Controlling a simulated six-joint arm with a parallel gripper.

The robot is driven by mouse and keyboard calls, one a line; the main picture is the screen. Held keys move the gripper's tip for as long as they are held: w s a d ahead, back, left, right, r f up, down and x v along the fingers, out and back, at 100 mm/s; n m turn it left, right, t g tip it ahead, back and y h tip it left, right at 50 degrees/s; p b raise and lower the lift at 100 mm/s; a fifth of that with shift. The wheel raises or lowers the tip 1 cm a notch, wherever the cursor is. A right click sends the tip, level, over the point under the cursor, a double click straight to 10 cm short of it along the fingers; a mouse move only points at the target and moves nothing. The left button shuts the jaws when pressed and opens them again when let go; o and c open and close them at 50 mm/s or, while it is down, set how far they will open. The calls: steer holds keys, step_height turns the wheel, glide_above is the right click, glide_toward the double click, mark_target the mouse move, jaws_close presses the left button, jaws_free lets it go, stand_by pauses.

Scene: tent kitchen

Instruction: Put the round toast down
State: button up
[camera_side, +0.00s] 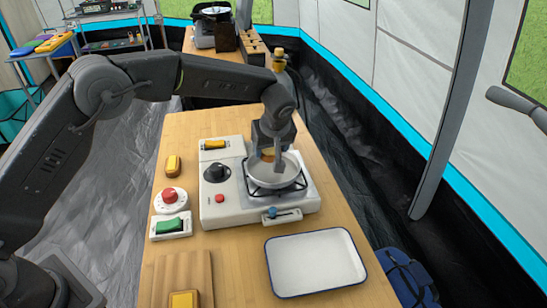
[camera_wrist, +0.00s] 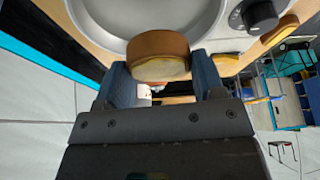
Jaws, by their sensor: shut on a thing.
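The round toast (camera_wrist: 158,52) is brown with a paler side and sits between the two fingers of my gripper (camera_wrist: 164,84), which is shut on it. In the side view the toast (camera_side: 268,155) shows as a small brown patch at the tips of my gripper (camera_side: 266,150). It is over the inside of a pale round pan (camera_side: 291,178) on the white stove (camera_side: 240,212). In the wrist view the pan (camera_wrist: 110,28) fills the space behind the toast. I cannot tell whether the toast touches the pan floor.
An empty white tray (camera_side: 314,262) with a blue rim lies at the front right of the table. Left of the stove are a red-knobbed timer (camera_side: 170,200), a green-topped block (camera_side: 171,227) and a yellow-topped piece (camera_side: 173,164). A wooden board (camera_side: 196,270) bears another yellow-topped piece (camera_side: 184,299).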

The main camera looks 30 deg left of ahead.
steer(key=s+a+r, duration=0.3)
steer(key=a+r, duration=0.3)
steer(key=a, duration=0.4)
steer(key=m+t+h, duration=0.1)
steer(key=m+h, duration=0.3)
steer(key=m, duration=0.6)
glide_above(316, 259)
steer(key=s, duration=0.1)
steer(key=f, duration=1.4)
steer(key=shift+s+a, duration=0.2)
steer(key=shift+a, duration=0.05)
steer(key=shift+d+f, duration=0.3)
steer(key=shift+f, duration=1.85)
steer(key=shift+f, duration=0.15)
steer(key=o, duration=1)
